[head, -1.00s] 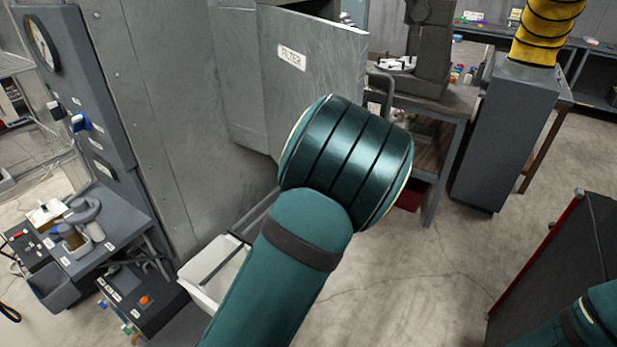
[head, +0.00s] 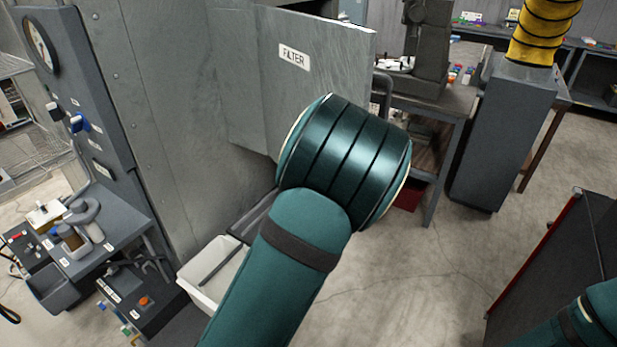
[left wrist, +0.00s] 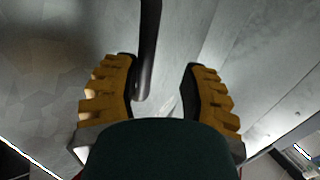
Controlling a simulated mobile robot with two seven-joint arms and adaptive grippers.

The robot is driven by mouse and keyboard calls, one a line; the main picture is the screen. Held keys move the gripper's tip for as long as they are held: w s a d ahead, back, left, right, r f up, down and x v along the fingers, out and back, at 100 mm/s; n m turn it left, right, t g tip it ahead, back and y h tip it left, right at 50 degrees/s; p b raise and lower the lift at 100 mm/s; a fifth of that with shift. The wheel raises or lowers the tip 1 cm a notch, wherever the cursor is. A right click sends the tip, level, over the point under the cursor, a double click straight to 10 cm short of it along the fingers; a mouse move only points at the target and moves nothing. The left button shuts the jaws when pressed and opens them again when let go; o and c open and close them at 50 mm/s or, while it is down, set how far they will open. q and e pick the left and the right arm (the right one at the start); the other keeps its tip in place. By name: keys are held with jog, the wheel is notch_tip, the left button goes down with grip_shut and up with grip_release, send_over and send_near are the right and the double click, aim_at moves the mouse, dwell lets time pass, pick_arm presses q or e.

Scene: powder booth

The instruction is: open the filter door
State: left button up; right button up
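The filter door (head: 325,62) is a grey metal panel with a white FILTER label, in the upper middle of the head view. It stands swung out at an angle from the grey cabinet (head: 175,110). My left arm covers its lower part and hides the left gripper in the head view. In the left wrist view my left gripper (left wrist: 160,82) is open, its yellow-brown fingers spread beside a grey metal surface. A dark bar (left wrist: 148,45) reaches between the fingers, closer to the left one, with a gap to the right one. My right gripper is out of view.
A white bin (head: 207,285) stands low by the cabinet, left of my arm. A control panel and small bench (head: 110,215) are at left. A workbench (head: 445,100) and a grey pedestal with a yellow hose (head: 505,135) stand behind the door. Floor at right centre is clear.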

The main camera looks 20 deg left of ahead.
pick_arm(q)
jog(key=v, duration=0.7)
jog(key=shift+s, duration=0.25)
jog(key=shift+d, duration=0.1)
jog(key=s+d+f+g+h, duration=0.1)
jog(key=s+f+g, duration=0.1)
jog(key=f, duration=0.5)
jog(key=s+d+f+g+h+b, duration=0.1)
jog(key=s+f+g+h, duration=0.15)
jog(key=f, duration=0.45)
jog(key=s+d+f+g+h, duration=0.1)
jog(key=f+g, duration=0.2)
jog(key=f, duration=0.4)
jog(key=s+d+f+m+g+h+b, duration=0.1)
jog(key=s+d+f+m+g+h, duration=0.1)
jog(key=s+d+f+g+h, duration=0.4)
jog(key=s+d+f+g, duration=0.1)
jog(key=s+d+f, duration=0.2)
jog(key=s, duration=0.3)
jog(key=shift+d+f, duration=0.4)
jog(key=shift+d, duration=0.5)
